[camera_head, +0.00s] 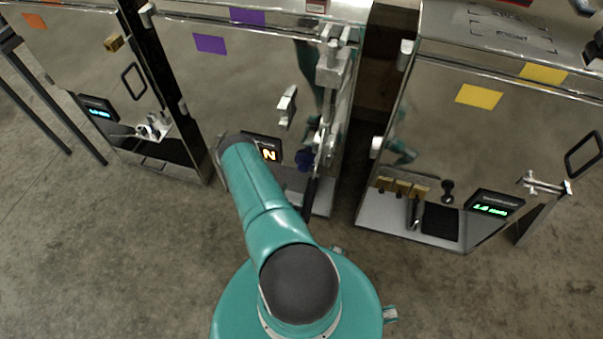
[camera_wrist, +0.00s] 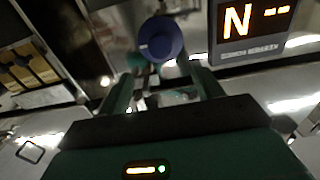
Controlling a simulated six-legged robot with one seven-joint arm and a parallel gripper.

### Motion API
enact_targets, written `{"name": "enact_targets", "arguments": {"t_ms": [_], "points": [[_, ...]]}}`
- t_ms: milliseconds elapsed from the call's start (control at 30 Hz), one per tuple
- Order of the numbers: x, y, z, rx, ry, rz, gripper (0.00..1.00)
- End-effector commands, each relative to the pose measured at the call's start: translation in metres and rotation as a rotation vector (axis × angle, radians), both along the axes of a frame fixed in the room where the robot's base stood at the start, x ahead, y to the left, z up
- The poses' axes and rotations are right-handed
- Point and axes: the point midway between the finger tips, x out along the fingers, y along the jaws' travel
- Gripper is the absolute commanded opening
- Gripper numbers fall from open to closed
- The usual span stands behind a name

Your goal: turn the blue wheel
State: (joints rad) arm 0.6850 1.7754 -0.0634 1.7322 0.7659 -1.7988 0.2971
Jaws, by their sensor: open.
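The blue wheel (camera_wrist: 161,38) is a round, dark blue knob with a small pale mark, near the top middle of the wrist view. Nothing is held. I cannot tell if a finger touches the wheel. In the head view I cannot clearly make out the gripper.
A lit display reading N (camera_wrist: 250,22) sits close right of the wheel; it also shows in the head view (camera_head: 267,148). Metal latches (camera_head: 333,60) stand above. The concrete floor (camera_head: 110,250) is clear.

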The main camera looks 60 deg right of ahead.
Motion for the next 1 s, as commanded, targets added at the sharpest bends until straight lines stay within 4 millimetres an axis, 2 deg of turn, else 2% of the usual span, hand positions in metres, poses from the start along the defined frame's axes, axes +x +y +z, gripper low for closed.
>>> {"name": "enact_targets", "arguments": {"t_ms": [200, 400, 600, 867, 1000], "points": [[0.006, -0.044, 0.001, -0.003, -0.002, -0.002, 0.65], [0.012, -0.078, 0.001, -0.002, -0.002, -0.001, 0.65], [0.015, -0.092, 0.0, 0.0, 0.0, 0.0, 0.65], [0.015, -0.093, 0.0, 0.001, 0.0, 0.001, 0.65], [0.015, -0.093, 0.0, 0.001, 0.0, 0.001, 0.38]]}}
